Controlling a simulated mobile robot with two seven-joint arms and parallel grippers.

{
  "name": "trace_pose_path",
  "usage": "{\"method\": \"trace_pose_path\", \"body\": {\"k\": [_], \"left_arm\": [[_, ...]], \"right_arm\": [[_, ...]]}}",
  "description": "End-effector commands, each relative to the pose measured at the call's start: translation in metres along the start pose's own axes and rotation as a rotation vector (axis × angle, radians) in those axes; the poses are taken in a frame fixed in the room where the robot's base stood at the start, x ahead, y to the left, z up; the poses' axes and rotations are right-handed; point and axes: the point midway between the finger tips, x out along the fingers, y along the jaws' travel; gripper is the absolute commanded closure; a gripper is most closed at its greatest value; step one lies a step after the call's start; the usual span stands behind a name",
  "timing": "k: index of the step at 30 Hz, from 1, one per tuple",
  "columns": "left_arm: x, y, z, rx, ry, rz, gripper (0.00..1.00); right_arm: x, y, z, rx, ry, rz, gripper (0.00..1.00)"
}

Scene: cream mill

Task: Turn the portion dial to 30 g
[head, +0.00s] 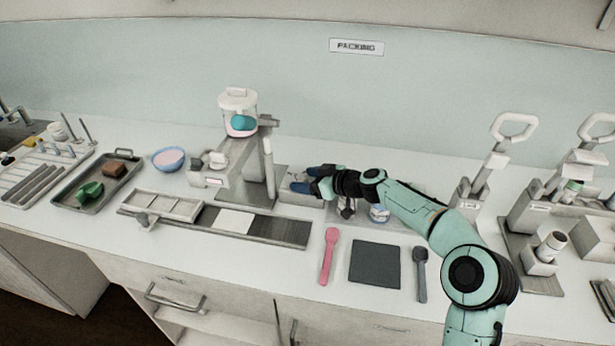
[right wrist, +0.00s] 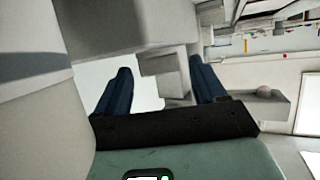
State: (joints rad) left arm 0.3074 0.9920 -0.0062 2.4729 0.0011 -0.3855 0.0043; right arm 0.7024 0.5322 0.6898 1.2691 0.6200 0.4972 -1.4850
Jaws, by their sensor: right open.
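The filling machine (head: 238,150) stands at the back of the counter, with a clear hopper holding pink and teal matter on its column. A small pale box (head: 300,198) sits at the right of its base. My right gripper (head: 292,180) is open just above this box, its dark blue fingers pointing left. In the right wrist view my right gripper (right wrist: 161,66) has a grey stepped block (right wrist: 163,66) showing between its spread fingers. I cannot tell whether this block is the portion dial or whether a finger touches it. No dial marks or 30 g label can be read. My left gripper is not in view.
A long tray track (head: 275,230) lies in front of the machine. A pink spatula (head: 328,255), a dark mat (head: 375,264) and a grey spatula (head: 420,272) lie nearer the front edge. Lever presses (head: 480,180) stand at right. A bowl (head: 168,158) and tray (head: 70,200) are at left.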

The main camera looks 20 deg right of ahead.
Motion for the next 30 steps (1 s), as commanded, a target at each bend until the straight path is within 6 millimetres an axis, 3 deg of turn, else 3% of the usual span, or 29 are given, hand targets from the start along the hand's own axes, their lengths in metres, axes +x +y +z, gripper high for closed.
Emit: {"method": "trace_pose_path", "body": {"k": [8, 13, 14, 20, 27, 30], "left_arm": [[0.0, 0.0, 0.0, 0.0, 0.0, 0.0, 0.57], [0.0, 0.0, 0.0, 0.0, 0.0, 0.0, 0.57], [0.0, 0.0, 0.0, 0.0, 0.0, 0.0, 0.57], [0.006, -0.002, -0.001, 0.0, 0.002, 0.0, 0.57], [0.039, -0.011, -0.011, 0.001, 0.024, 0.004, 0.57], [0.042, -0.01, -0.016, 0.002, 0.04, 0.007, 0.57]], "right_arm": [[0.002, 0.0, 0.001, 0.0, -0.001, 0.001, 0.3], [0.001, 0.0, 0.001, 0.0, -0.001, 0.0, 0.82], [0.001, 0.0, 0.001, 0.0, -0.001, 0.0, 0.86], [0.002, -0.001, 0.002, 0.006, -0.003, 0.015, 0.86], [0.005, -0.005, 0.006, 0.055, -0.006, 0.148, 0.86], [0.005, -0.007, 0.003, 0.096, -0.007, 0.242, 0.86]]}}
